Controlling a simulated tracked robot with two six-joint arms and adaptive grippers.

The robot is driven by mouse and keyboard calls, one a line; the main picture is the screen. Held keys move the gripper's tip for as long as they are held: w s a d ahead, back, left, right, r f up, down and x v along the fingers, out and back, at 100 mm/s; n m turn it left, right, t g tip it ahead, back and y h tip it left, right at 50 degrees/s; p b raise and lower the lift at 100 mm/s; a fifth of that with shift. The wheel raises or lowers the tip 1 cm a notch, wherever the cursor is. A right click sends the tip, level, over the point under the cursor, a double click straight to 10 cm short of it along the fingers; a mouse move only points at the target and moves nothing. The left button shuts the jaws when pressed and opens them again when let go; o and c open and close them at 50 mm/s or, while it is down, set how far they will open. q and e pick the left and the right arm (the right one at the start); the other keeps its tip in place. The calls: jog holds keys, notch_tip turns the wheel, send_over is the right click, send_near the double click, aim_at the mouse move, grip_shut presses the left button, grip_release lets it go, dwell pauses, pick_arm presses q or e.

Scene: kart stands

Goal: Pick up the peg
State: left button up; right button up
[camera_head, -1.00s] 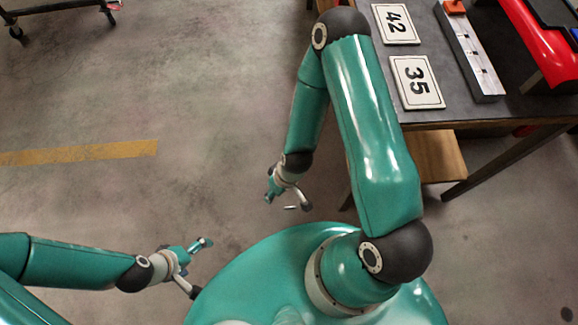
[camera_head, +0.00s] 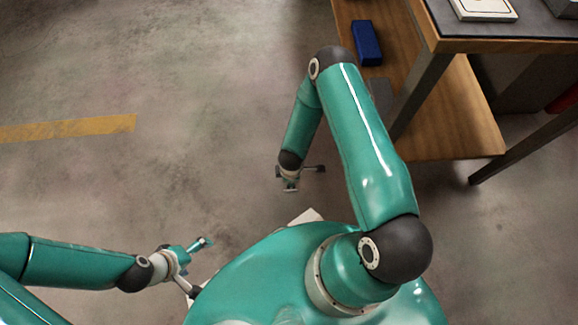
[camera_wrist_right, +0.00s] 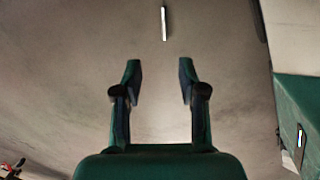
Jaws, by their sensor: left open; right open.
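A thin pale bar with a dark side, which looks like the peg (camera_wrist_right: 164,23), shows at the top centre of the right wrist view against the grey floor. My right gripper (camera_wrist_right: 160,70) is open and empty. The bar is beyond its fingertips, roughly in line with the gap and apart from them. In the head view my right gripper (camera_head: 302,178) hangs over the floor, left of the table. I cannot make out the peg for sure there. My left gripper (camera_head: 201,266) is open and empty at the lower left, beside my teal base.
A table (camera_head: 480,46) stands at the upper right, with a wooden lower shelf (camera_head: 450,120) and dark legs. A blue block (camera_head: 366,43) lies on the shelf. A pale corner (camera_head: 306,216) shows behind my base. The floor at left is clear, with a yellow stripe (camera_head: 65,128).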

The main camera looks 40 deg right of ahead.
jog(key=f+b, duration=0.1)
jog(key=f, duration=0.2)
jog(key=f+b, duration=0.1)
jog(key=f, duration=0.2)
jog(key=f+b, duration=0.1)
jog(key=f, duration=0.2)
jog(key=shift+w+d, duration=0.2)
jog(key=shift+w, duration=0.2)
jog(key=f+b, duration=0.2)
jog(key=f, duration=0.1)
jog(key=f+b, duration=0.1)
jog(key=f, duration=0.1)
jog(key=shift+w+a+f, duration=0.1)
jog(key=shift+w+a, duration=0.05)
jog(key=shift+a, duration=0.1)
grip_shut()
